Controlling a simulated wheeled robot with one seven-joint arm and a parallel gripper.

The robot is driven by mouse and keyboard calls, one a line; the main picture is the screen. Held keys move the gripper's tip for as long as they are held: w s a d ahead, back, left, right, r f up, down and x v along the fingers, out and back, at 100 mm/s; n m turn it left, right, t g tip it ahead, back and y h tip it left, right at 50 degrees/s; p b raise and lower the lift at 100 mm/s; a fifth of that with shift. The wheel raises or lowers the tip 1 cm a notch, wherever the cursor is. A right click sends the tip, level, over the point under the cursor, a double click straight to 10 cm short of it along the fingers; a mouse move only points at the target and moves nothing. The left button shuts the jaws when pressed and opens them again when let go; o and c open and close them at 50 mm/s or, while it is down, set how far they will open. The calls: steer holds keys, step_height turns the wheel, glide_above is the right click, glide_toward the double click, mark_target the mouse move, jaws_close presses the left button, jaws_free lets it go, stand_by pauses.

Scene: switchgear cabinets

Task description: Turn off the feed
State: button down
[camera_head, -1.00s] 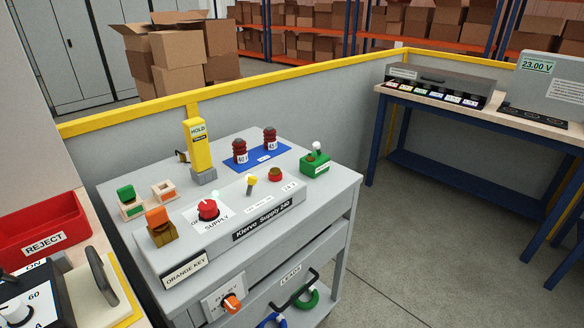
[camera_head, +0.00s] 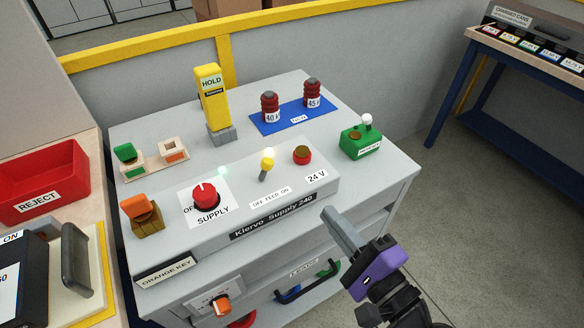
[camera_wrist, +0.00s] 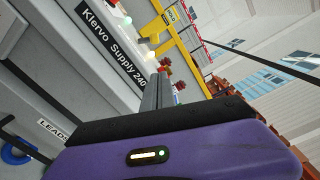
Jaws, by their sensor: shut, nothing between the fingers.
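The feed switch is a yellow-tipped toggle lever (camera_head: 266,165) on the sloped Klervo Supply 240 panel (camera_head: 225,238), with the label "OFF FEED ON" (camera_head: 270,197) below it. The lever leans up and slightly right in the head view. Left of it is the red SUPPLY knob (camera_head: 206,196). To its right are a round red-rimmed button (camera_head: 302,154) and a "24 V" label. My gripper (camera_head: 340,228) is shut and empty, in front of the panel's lower right corner, apart from the lever. In the wrist view, the closed fingers (camera_wrist: 157,92) point toward the panel.
On the cabinet top stand a yellow HOLD post (camera_head: 212,97), two dark red insulators on a blue mat (camera_head: 290,118), and a green box (camera_head: 360,142) with a white-tipped lever. An orange key block (camera_head: 141,213) sits left. A red REJECT bin (camera_head: 42,185) is further left.

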mark_target(267, 165)
steer(key=shift+w+a, duration=0.1)
steer(key=p+x, duration=0.2)
steer(key=x, duration=0.7)
steer(key=shift+w+a+r, duration=0.1)
steer(key=shift+a+r, duration=0.05)
steer(key=a, duration=0.1)
steer(key=a+p, duration=0.1)
steer(key=w+a+p, duration=0.1)
steer(key=shift+r, duration=0.4)
steer(key=shift+w+a, duration=0.1)
steer(key=shift+a, duration=0.45)
